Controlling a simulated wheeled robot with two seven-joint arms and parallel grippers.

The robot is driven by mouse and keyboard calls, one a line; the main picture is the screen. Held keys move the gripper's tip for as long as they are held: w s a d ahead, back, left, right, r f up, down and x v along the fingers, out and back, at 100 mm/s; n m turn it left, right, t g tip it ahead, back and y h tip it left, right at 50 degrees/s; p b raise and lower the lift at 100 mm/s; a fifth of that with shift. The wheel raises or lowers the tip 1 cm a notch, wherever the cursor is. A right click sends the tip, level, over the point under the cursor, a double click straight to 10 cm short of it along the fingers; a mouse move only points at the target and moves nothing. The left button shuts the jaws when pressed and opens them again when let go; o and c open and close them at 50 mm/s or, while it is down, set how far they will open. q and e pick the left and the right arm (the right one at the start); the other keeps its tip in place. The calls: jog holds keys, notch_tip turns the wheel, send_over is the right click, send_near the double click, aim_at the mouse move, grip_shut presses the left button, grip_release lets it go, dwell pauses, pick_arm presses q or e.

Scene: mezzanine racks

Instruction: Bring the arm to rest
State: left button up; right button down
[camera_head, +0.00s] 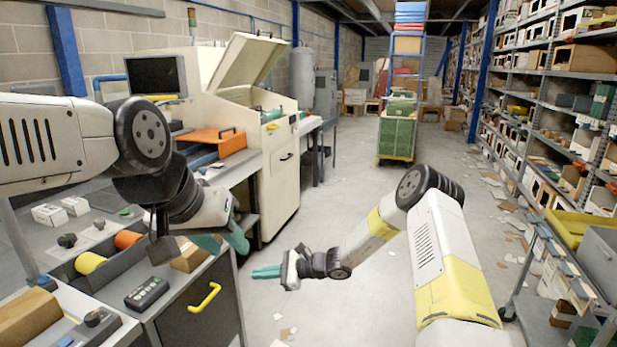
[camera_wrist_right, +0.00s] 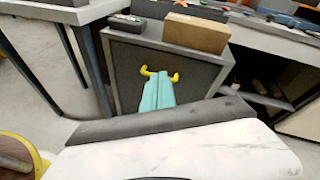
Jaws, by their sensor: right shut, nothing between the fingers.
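My right gripper (camera_head: 266,272) is in the lower middle of the head view, over the open floor in front of the workbench. Its teal fingers are together with nothing between them. In the right wrist view the closed fingers (camera_wrist_right: 157,93) point toward a dark cabinet front with a yellow handle (camera_wrist_right: 158,73). My left gripper (camera_head: 222,242) is higher, over the bench's right edge. Its two teal fingers look spread apart, and I see nothing held between them. A cardboard box (camera_head: 190,256) lies on the bench close by, partly hidden by the left wrist.
The workbench (camera_head: 185,295) with a yellow-handled cabinet fills the lower left. A cream machine (camera_head: 280,180) with a raised lid stands behind it. Shelves (camera_head: 540,110) and a grey cart (camera_head: 555,310) line the right. Green crates (camera_head: 397,135) stand farther back. The middle aisle floor is mostly clear.

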jog(key=s+d+r+n+g+h, duration=0.1)
jog(key=s+d+r+n+h, duration=0.35)
jog(key=r, duration=0.65)
jog(key=s+d+r+n+h, duration=0.1)
jog(key=s+d+r+n, duration=0.55)
jog(key=r, duration=0.35)
jog(key=s+d+r+n+t+h, duration=0.2)
jog(key=s+d+r, duration=0.3)
jog(key=s+d, duration=0.4)
jog(key=s+d+r+n+t+h, duration=0.3)
jog(key=s+d+r, duration=0.3)
jog(key=s+d, duration=0.3)
jog(key=shift+s+d+r+h, duration=0.25)
jog(key=shift+s+d+h, duration=0.15)
jog(key=shift+s+h, duration=0.35)
jog(key=shift+w+a, duration=0.1)
jog(key=shift+w, duration=0.1)
